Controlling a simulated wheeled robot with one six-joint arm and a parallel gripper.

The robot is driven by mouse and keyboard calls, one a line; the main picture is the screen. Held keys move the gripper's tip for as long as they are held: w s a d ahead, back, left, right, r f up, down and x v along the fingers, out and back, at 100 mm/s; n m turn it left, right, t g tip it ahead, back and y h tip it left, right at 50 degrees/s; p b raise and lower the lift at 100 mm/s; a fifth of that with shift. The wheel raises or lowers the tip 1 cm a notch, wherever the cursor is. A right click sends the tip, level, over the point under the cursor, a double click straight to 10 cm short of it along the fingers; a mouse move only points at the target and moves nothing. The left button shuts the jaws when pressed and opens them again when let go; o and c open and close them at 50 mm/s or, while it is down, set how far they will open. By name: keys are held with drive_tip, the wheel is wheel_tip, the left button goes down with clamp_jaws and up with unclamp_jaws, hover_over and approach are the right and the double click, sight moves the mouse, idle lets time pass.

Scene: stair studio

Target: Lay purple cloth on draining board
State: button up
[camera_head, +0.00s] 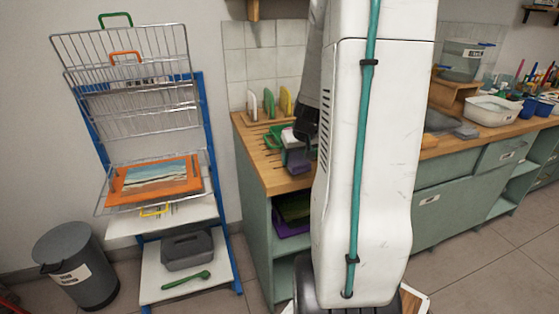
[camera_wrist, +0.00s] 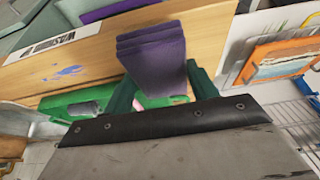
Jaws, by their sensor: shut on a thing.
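The purple cloth (camera_wrist: 153,55) is folded in layers and sits between the dark green fingers of my gripper (camera_wrist: 163,88) in the wrist view. In the head view the cloth (camera_head: 297,161) shows below my gripper (camera_head: 297,143), over the left end of the wooden counter. I cannot tell whether its lower edge touches the wood. The grooved wooden draining board (camera_head: 272,136) appears just left of and behind my gripper, partly hidden by it and by my arm.
Upright white, green and yellow pieces (camera_head: 269,103) stand at the back of the counter. A green object (camera_wrist: 55,112) lies close to my gripper in the wrist view. A wire drying rack (camera_head: 130,100) stands left; a grey bin (camera_head: 75,265) is on the floor.

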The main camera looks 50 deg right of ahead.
approach(275, 168)
drive_tip(key=shift+w+d+f, duration=0.25)
drive_tip(key=shift+d+f, duration=0.1)
drive_tip(key=shift+f, duration=0.15)
drive_tip(key=shift+w+d+f, duration=0.25)
drive_tip(key=shift+d+f, duration=0.1)
drive_tip(key=shift+f, duration=0.15)
drive_tip(key=f, duration=0.1)
drive_tip(key=w+f, duration=0.1)
drive_tip(key=f, duration=0.1)
drive_tip(key=shift+a+f, duration=0.1)
drive_tip(key=shift+f, duration=0.2)
drive_tip(key=o, duration=1)
drive_tip(key=shift+o, duration=0.2)
drive_tip(key=shift+s, duration=0.1)
